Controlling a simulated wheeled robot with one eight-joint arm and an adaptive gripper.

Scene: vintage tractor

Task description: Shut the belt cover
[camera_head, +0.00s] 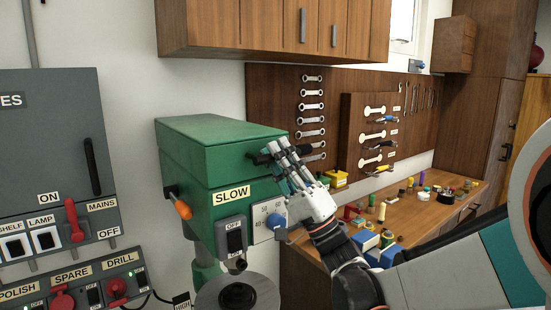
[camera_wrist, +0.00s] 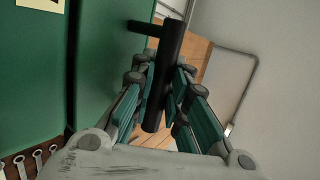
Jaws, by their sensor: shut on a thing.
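The belt cover (camera_head: 215,132) is the green boxy top of the drill machine, left of centre in the head view. Its green side also fills the left of the wrist view (camera_wrist: 105,45). I cannot tell from these views whether a gap is left at its edge. A black bar handle (camera_head: 256,157) stands out from its right front face. My gripper (camera_head: 277,151) is shut on this handle, with the fingers on either side of the bar (camera_wrist: 170,55) in the wrist view. The fingers hide part of the handle in the head view.
An orange-tipped lever (camera_head: 182,208) and a SLOW label (camera_head: 231,196) are on the drill's body below. A wooden workbench (camera_head: 420,215) with several small items lies behind my arm. Wooden cabinets (camera_head: 275,28) hang above. A grey switch panel (camera_head: 50,150) is at left.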

